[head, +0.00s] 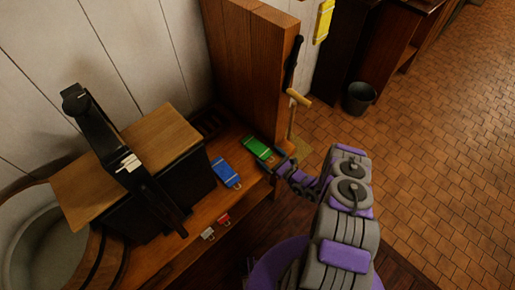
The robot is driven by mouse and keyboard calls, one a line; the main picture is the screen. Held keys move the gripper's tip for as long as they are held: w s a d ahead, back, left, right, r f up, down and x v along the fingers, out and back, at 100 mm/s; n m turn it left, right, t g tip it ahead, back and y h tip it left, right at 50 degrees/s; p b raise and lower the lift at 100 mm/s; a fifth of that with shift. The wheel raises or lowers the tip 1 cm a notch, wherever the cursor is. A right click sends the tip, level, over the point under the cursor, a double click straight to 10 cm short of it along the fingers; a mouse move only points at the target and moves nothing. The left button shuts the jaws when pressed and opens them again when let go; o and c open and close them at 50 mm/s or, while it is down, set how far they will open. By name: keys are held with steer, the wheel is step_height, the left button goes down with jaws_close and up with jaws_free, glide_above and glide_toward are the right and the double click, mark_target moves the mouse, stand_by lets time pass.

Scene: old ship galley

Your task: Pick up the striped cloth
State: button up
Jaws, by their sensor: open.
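I cannot make out a clearly striped cloth in the head view. A flat green item (258,148) with a pale end lies on the wooden bench (196,222) beside the upright wooden panel. A flat blue item (225,172) with a light end lies to its left; whether either is cloth is too small to tell. My gripper (271,166) is open at the bench edge, just below the green item in the picture. Its fingertips are small and dark, and I cannot tell whether they touch the green item.
A dark device with a wooden top (150,150) stands left on the bench. Small red (224,220) and white (208,234) pieces lie at its front edge. The wooden panel (250,60) rises behind the green item. A bucket (360,97) stands on the open tiled floor (440,150).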

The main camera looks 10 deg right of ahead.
steer(key=shift+w+a, duration=0.2)
steer(key=shift+a, duration=0.25)
steer(key=shift+d, duration=0.3)
steer(key=c, duration=0.6)
steer(key=shift+a, duration=0.15)
steer(key=c, duration=0.9)
steer(key=shift+r, duration=0.5)
steer(key=r+p, duration=0.1)
steer(key=r, duration=0.2)
steer(key=shift+s+p, duration=0.2)
steer(key=shift+p, duration=0.2)
steer(key=s+d+r+p, duration=0.1)
steer(key=s+d, duration=0.4)
steer(key=s, duration=0.9)
steer(key=shift+s+d+p, duration=0.35)
steer(key=shift+p, duration=0.45)
